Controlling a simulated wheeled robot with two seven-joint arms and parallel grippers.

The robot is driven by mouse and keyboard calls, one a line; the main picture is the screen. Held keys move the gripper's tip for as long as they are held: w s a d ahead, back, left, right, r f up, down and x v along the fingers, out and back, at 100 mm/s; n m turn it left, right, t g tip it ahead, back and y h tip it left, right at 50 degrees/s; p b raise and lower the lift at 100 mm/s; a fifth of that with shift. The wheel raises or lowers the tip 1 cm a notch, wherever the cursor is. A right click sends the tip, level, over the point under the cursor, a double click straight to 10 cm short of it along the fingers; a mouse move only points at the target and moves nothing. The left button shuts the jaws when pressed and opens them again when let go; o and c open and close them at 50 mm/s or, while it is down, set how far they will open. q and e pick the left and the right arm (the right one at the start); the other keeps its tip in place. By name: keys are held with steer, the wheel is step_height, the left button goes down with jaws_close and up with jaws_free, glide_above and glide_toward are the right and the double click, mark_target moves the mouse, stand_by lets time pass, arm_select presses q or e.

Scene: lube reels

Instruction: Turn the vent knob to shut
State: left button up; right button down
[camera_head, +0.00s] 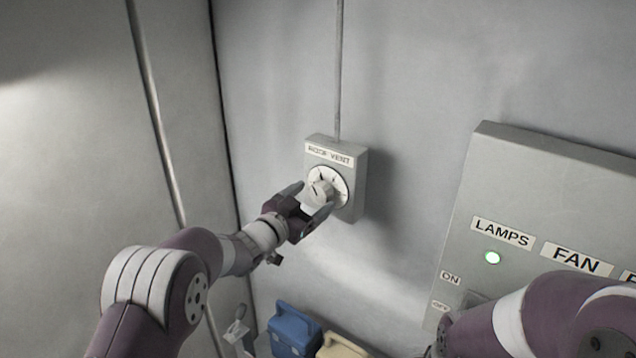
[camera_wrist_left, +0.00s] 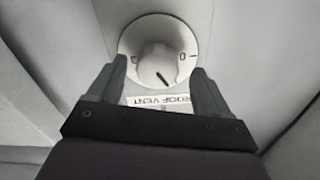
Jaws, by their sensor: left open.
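The vent knob (camera_head: 319,191) is a pale round knob on a white dial, on a grey box (camera_head: 350,160) labelled ROOF VENT on the wall. In the left wrist view the knob (camera_wrist_left: 158,62) has a dark pointer line and sits on the dial (camera_wrist_left: 185,40), which has a mark at its right side. My left gripper (camera_head: 318,199) is at the knob, its fingers apart on either side of it. In the left wrist view the open fingertips (camera_wrist_left: 155,78) reach toward the knob's sides, with a gap on each side. My right gripper is out of view.
A blue container (camera_head: 293,330) and a cream one (camera_head: 342,347) stand below the vent box. A conduit (camera_head: 339,70) runs up from the box.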

arm_select(q)
steer(key=shift+x, duration=0.8)
steer(key=shift+w+d+r+p, duration=0.15)
steer(key=shift+w+d+p, duration=0.1)
steer(key=shift+p, duration=0.1)
steer(key=shift+s+d, duration=0.1)
steer(key=shift+d, duration=0.15)
steer(key=shift+w, duration=0.2)
steer(key=c, duration=1)
